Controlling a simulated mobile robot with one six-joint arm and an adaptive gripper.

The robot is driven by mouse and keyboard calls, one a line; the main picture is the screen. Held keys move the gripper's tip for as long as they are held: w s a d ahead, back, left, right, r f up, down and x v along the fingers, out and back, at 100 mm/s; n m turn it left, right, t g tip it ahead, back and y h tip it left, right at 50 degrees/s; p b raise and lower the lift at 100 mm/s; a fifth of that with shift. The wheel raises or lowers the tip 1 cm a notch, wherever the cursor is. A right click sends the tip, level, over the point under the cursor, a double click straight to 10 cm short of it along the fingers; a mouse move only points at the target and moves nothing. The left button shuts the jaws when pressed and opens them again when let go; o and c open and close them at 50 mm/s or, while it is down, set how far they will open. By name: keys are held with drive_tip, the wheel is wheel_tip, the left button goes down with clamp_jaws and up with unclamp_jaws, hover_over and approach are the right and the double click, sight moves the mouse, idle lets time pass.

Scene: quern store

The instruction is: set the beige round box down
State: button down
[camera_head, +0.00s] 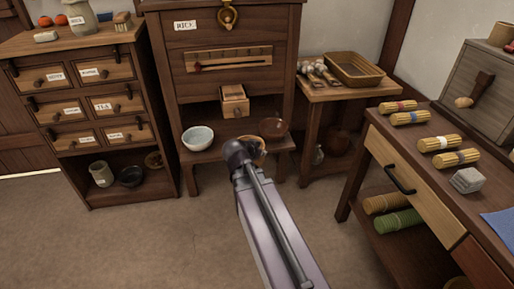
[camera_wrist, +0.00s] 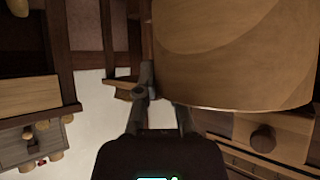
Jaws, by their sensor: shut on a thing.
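The beige round box (camera_wrist: 235,45) fills the upper right of the wrist view, very close to the camera. My gripper (camera_wrist: 164,95) is shut on its edge; one finger shows beside the box and the other is partly hidden by it. In the head view my gripper (camera_head: 241,152) is in front of the dark wooden cabinet's low shelf. Only a sliver of the box (camera_head: 260,152) shows there, behind my wrist. I cannot tell whether the box touches any surface below it.
A pale bowl (camera_head: 198,138) and a brown bowl (camera_head: 272,128) stand on the cabinet's low shelf (camera_head: 222,153). A side table (camera_head: 318,93) holds a wicker tray (camera_head: 354,70). The right workbench (camera_head: 405,142) bears several straw bundles. The floor between the furniture is clear.

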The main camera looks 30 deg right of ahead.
sight(248, 138)
drive_tip(key=shift+s, duration=0.2)
idle(0.6)
drive_tip(key=shift+f, duration=0.1)
drive_tip(key=shift+a+f+b, duration=0.15)
drive_tip(key=shift+f+b, duration=0.05)
drive_tip(key=shift+b, duration=0.1)
drive_tip(key=shift+n+t, duration=0.3)
drive_tip(key=shift+n, duration=0.1)
drive_tip(key=f+b, duration=0.1)
drive_tip(key=w+a+f+b, duration=0.1)
drive_tip(key=f+b, duration=0.1)
drive_tip(key=shift+w+a+f+b, duration=0.15)
drive_tip(key=shift+a+f+b, duration=0.15)
drive_tip(key=shift+a, duration=0.1)
drive_tip(key=shift+w+r, duration=0.1)
drive_tip(key=shift+w, duration=0.05)
drive_tip(key=w+d, duration=0.1)
drive_tip(key=w, duration=0.3)
drive_tip(key=w+d, duration=0.1)
drive_tip(key=w, duration=0.4)
drive_tip(key=w+d, duration=0.2)
drive_tip(key=w, duration=0.2)
drive_tip(key=shift+w, duration=0.2)
